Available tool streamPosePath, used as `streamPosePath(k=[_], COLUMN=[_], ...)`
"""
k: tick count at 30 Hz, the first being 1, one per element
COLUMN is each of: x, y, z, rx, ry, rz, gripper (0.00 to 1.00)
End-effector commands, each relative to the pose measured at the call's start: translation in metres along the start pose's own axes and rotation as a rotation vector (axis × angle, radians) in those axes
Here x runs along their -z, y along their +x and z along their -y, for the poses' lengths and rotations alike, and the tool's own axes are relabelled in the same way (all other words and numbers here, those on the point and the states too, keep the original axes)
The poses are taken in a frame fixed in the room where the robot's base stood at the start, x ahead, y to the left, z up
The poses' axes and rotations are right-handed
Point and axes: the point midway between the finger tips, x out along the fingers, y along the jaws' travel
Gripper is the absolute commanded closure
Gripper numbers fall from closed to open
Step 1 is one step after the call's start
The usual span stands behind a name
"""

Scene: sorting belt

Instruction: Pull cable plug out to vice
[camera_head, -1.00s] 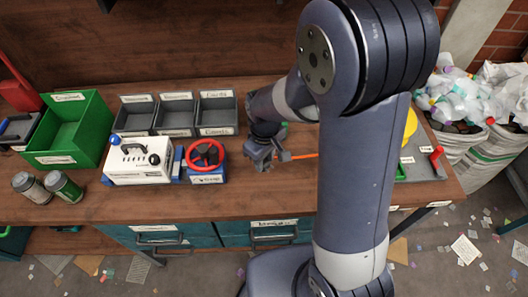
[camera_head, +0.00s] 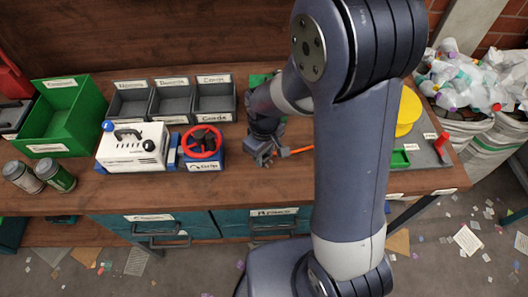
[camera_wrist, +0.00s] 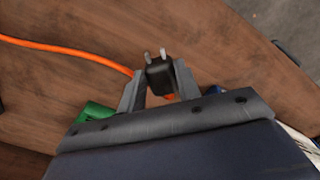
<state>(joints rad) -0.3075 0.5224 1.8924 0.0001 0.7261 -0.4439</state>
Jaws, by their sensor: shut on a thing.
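The black cable plug (camera_wrist: 159,78) with two metal prongs sits between the fingers of my gripper (camera_wrist: 158,86) in the wrist view. My gripper is shut on it. The orange cable (camera_wrist: 68,47) runs from the plug to the left over bare wood. In the head view, my gripper (camera_head: 266,156) is low over the bench, right of a blue device with a red handwheel (camera_head: 203,142), which looks like the vice. A short piece of orange cable (camera_head: 301,150) shows there before my arm hides it. The plug is too small to make out in the head view.
A white box with knobs (camera_head: 132,148) stands left of the vice. Grey labelled bins (camera_head: 172,103) and a green bin (camera_head: 77,119) are behind and left. Two jars (camera_head: 57,176) stand at front left. My arm hides part of the bench (camera_head: 225,188), whose front is clear.

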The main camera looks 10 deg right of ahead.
Motion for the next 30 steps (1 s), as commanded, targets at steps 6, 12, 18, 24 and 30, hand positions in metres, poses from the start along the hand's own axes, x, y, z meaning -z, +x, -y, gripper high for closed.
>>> streamPosePath(k=[6,12,18,24,30], x=[0.000,0.000,0.000,0.000,0.000], y=[0.016,0.028,0.040,0.045,0.045], z=[0.000,0.000,0.000,0.000,0.000], rx=[0.000,0.000,0.000,0.000,0.000], ry=[0.000,0.000,0.000,0.000,0.000], rz=[0.000,0.001,0.001,0.000,0.000], gripper=[0.95,0.95,0.95,0.95,0.95])
